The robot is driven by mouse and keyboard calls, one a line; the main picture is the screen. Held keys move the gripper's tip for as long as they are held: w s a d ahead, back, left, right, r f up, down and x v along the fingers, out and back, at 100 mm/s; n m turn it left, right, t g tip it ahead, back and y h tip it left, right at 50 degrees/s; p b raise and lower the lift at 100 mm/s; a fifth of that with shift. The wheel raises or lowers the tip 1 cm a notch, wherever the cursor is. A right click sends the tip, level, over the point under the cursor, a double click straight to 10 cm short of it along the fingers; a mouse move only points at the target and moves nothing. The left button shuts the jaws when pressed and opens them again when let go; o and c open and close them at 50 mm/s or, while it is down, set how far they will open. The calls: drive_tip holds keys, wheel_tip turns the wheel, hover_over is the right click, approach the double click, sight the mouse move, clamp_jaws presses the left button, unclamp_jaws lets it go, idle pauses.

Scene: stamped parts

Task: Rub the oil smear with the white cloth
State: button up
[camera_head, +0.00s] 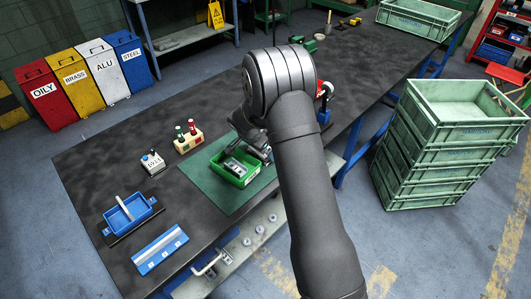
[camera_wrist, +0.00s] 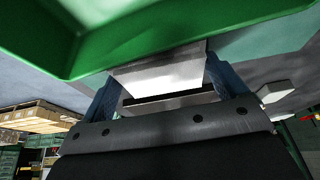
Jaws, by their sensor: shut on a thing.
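My gripper (camera_head: 260,152) is low at the right side of a green tray (camera_head: 218,173), partly hidden behind my arm. In the wrist view its two bluish fingers (camera_wrist: 163,85) are shut on a pale grey-white angular piece (camera_wrist: 158,76). It has flat, straight-edged faces and looks more like stamped metal than cloth, but I cannot tell surely. The tray also fills the top left of the wrist view (camera_wrist: 60,50); grey parts (camera_head: 235,168) lie in it. I cannot make out a white cloth or an oil smear in either view.
The green tray stands on a green mat (camera_head: 205,190) on the dark bench (camera_head: 90,165). Left of it are a small grey box (camera_head: 152,164), a bottle holder (camera_head: 188,142), a blue tray (camera_head: 130,213) and a blue-white strip (camera_head: 160,251). Green crates (camera_head: 440,150) stand right of the bench.

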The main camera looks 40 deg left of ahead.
drive_tip(key=shift+a, duration=2.75)
wheel_tip(320, 180, up, 8)
drive_tip(key=shift+r, duration=0.1)
drive_tip(key=w+d, duration=0.3)
drive_tip(key=d, duration=0.1)
drive_tip(key=w+d, duration=0.4)
drive_tip(key=w+d+f, duration=0.1)
drive_tip(key=w+d, duration=0.3)
drive_tip(key=shift+d, duration=0.2)
drive_tip(key=w+d, duration=0.3)
drive_tip(key=d, duration=0.8)
drive_tip(key=w+d+f, duration=0.1)
drive_tip(key=w+d, duration=0.3)
drive_tip(key=d, duration=0.6)
drive_tip(key=w+d, duration=0.3)
drive_tip(key=d, duration=0.8)
drive_tip(key=s+d, duration=0.1)
drive_tip(key=d, duration=1.4)
drive_tip(key=shift+s+d+f, duration=0.25)
drive_tip(key=shift+s, duration=0.1)
